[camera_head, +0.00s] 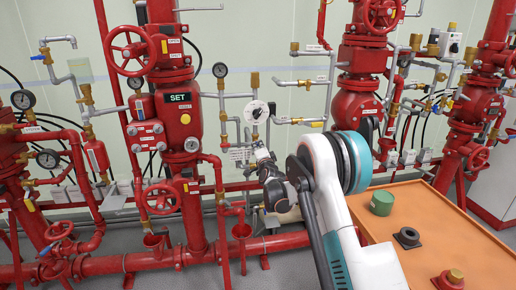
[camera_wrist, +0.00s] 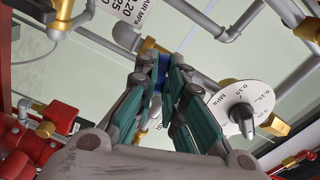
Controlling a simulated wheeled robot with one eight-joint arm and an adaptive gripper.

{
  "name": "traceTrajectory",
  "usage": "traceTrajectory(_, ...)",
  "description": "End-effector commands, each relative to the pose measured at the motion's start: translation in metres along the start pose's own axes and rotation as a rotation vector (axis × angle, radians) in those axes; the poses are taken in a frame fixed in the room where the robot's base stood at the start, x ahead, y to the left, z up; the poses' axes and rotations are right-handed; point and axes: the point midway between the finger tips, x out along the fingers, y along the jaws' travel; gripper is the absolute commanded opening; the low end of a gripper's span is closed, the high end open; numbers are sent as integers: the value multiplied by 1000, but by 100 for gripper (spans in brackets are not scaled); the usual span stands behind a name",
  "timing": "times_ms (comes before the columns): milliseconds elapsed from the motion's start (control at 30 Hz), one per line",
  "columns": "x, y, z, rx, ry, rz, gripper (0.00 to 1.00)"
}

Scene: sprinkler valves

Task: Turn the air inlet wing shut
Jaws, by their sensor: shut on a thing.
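My gripper (camera_wrist: 162,72) points up and away in the wrist view, its two teal-padded fingers close together at the tips. A small blue piece (camera_wrist: 163,70), which looks like the air inlet wing, shows between the fingertips, and they are shut on it. The fingers hide most of it, so its angle is hard to tell. It sits by grey piping with a brass fitting (camera_wrist: 155,47). In the head view my gripper (camera_head: 262,155) is at the thin grey pipes right of the red SET valve (camera_head: 183,128); the wing cannot be made out there.
A white round pressure dial (camera_wrist: 238,100) with a dark knob is close right of my fingers; it also shows in the head view (camera_head: 256,112). Grey pipes and brass fittings surround the gripper. An orange table (camera_head: 440,225) with a green cylinder (camera_head: 382,203) stands at the right.

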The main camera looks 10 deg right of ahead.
Motion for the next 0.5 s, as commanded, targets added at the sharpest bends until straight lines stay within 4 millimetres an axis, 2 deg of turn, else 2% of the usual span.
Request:
traceTrajectory(100, 0, 1, 0, 271, 0, 1, 0)
traceTrajectory(133, 0, 1, 0, 279, 0, 1, 14)
traceTrajectory(200, 0, 1, 0, 269, 0, 1, 28)
traceTrajectory(500, 0, 0, 0, 263, 0, 1, 28)
